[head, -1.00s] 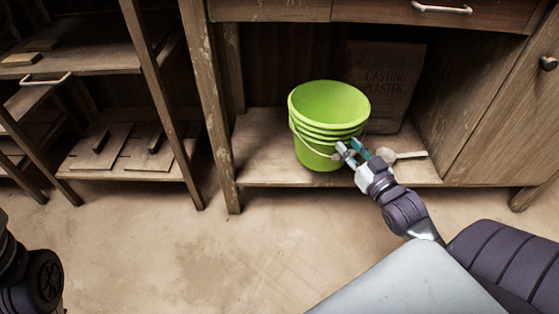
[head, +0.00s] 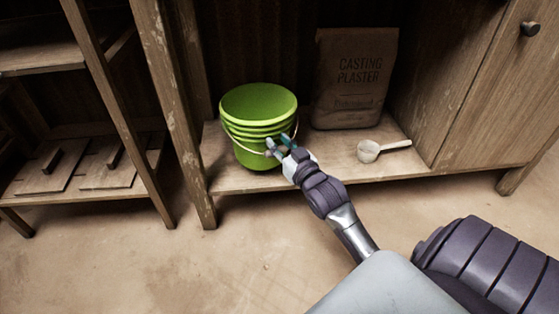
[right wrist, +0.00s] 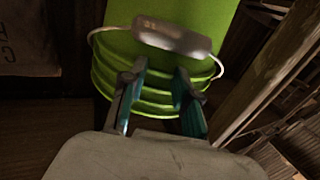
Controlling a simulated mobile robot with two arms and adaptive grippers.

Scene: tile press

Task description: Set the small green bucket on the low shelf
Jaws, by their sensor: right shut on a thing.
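The small green bucket (head: 258,108) is upright at the left part of the low shelf (head: 225,180), close to the left post; I cannot tell whether its base touches the board. In the right wrist view, the two fingers (right wrist: 160,80) are at a grey grip piece of the handle, in front of the green ribbed wall (right wrist: 150,95). My left gripper is out of view.
A casting plaster bag (head: 352,85) stands at the back of the shelf, right of the bucket. A white scoop (head: 369,151) lies in front of it. A cabinet door (head: 500,90) bounds the right. The left rack holds flat boards (head: 105,172).

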